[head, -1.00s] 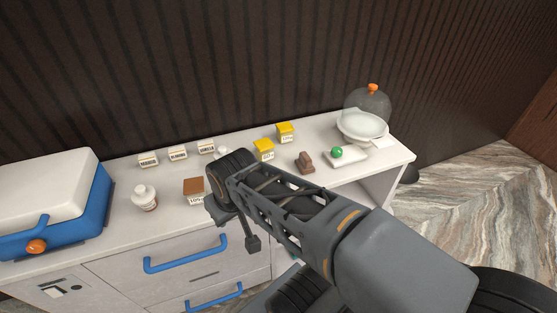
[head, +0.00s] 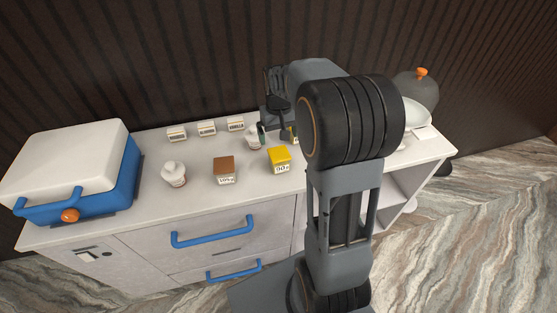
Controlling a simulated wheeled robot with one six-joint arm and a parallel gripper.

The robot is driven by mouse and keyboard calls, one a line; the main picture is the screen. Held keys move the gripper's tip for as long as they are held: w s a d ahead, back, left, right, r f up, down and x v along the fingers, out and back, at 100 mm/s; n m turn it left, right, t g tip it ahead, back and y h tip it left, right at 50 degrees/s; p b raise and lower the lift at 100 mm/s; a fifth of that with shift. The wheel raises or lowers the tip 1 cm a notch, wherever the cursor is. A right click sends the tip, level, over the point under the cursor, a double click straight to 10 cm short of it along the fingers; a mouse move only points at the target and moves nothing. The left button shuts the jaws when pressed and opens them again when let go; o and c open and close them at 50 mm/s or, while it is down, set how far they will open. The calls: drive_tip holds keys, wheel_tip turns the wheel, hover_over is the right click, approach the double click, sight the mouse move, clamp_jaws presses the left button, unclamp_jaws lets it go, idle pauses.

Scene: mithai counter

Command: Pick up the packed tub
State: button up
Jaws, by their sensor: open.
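Several small containers stand on the counter, and I cannot tell which one is the packed tub. A brown-topped box with a weight label (head: 225,168) and a yellow-topped box with a label (head: 279,158) stand near the front edge. A second yellow item shows only as a sliver behind my arm. A white lidded jar (head: 174,174) stands at left, and another white jar (head: 253,137) stands farther back. My gripper (head: 272,126) is open above the back of the counter, close to the right of that rear jar in the picture. Its fingertips are small and partly unclear.
A blue and white cooler box (head: 128,182) fills the counter's left end. Three name cards (head: 206,128) line the back. A clear dome with an orange knob (head: 422,72) and a white plate (head: 413,112) are at right. Blue-handled drawers (head: 215,230) are below. My arm hides the counter's middle right.

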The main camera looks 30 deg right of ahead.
sight(279, 153)
wheel_tip(279, 153, down, 6)
drive_tip(key=shift+r, duration=0.1)
drive_tip(key=shift+w+f+p, duration=0.1)
drive_tip(key=shift+f+p, duration=0.35)
drive_tip(key=shift+f, duration=2.2)
drive_tip(key=c, duration=1)
